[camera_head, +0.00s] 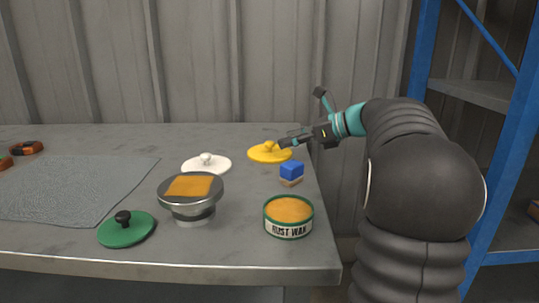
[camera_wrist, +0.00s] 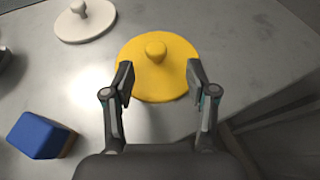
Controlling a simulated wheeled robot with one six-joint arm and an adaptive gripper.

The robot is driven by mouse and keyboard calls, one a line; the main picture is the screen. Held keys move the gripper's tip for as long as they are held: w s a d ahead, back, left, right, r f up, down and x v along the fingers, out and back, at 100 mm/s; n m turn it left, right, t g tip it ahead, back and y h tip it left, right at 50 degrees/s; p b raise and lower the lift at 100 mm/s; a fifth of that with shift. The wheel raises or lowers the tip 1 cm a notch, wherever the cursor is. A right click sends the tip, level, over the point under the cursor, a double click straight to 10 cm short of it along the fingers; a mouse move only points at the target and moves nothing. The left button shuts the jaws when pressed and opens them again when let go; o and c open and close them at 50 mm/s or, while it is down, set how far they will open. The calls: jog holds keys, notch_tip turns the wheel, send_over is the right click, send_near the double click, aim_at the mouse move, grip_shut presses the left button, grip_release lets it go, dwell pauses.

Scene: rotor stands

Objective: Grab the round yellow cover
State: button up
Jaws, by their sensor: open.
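The round yellow cover (camera_head: 268,153) lies flat near the back right of the grey table, with a small round knob on top. In the wrist view the yellow cover (camera_wrist: 157,80) sits between and just beyond my fingers, its knob at the centre. My gripper (camera_wrist: 160,82) is open and empty, with one finger on each side of the knob. In the head view my gripper (camera_head: 284,143) reaches in from the right, by the cover's right edge. I cannot tell whether the fingers touch the cover.
A white cover (camera_head: 207,163) lies to the left. A blue block (camera_head: 291,170) and the rust wax tin (camera_head: 289,223) stand nearer the front. A metal stand (camera_head: 193,210) with an orange cloth, a green cover (camera_head: 127,229) and a grey mat (camera_head: 70,192) are further left.

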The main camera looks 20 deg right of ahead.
aim_at(273, 143)
jog(key=shift+s+b+x, duration=0.2)
jog(key=shift+b+x, duration=0.45)
jog(key=shift+x, duration=2.05)
jog(key=shift+a+f, duration=0.1)
jog(key=shift+a, duration=0.05)
grip_shut()
